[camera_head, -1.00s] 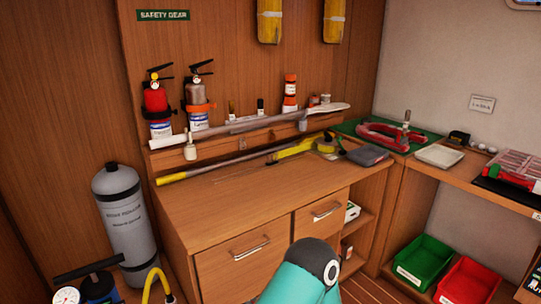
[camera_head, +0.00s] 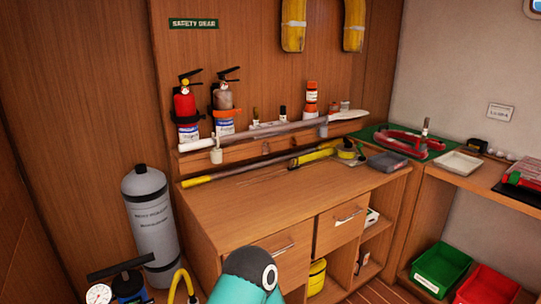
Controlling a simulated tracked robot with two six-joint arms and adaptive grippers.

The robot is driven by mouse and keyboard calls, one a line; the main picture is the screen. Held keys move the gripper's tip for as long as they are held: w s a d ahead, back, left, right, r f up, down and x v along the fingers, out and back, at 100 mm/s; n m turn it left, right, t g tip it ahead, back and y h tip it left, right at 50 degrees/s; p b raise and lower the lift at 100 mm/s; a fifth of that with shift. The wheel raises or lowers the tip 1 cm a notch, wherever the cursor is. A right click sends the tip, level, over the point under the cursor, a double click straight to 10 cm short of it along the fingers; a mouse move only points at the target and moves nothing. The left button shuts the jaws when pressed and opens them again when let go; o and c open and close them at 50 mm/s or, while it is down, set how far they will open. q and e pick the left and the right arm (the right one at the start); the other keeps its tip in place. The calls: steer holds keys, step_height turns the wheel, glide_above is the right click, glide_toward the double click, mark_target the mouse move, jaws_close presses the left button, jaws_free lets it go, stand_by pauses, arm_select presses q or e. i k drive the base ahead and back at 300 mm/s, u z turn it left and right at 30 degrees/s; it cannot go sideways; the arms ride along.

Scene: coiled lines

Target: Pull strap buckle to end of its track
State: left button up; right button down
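I cannot make out a strap buckle or its track for certain. A red fire extinguisher (camera_head: 186,108) and a grey-brown one (camera_head: 224,105) stand upright on the back ledge. A dark band goes around the red one and an orange band (camera_head: 224,113) around the other; any buckle on them is too small to tell. A long pale bar (camera_head: 270,130) runs along the ledge front, with a small white cylinder (camera_head: 216,154) near its left end. Neither gripper is in view. Only a teal link of my own arm shows at the bottom centre.
A wooden cabinet with a drawer (camera_head: 340,225) stands below the ledge, its top mostly clear. A yellow-ended pole (camera_head: 215,178) lies along its back. A grey cylinder (camera_head: 152,225) stands at left. Green (camera_head: 440,270) and red (camera_head: 487,287) bins are at lower right.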

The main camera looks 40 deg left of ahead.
mark_target(295, 160)
steer(key=u, duration=0.45)
steer(key=i, duration=1)
steer(key=z, duration=0.05)
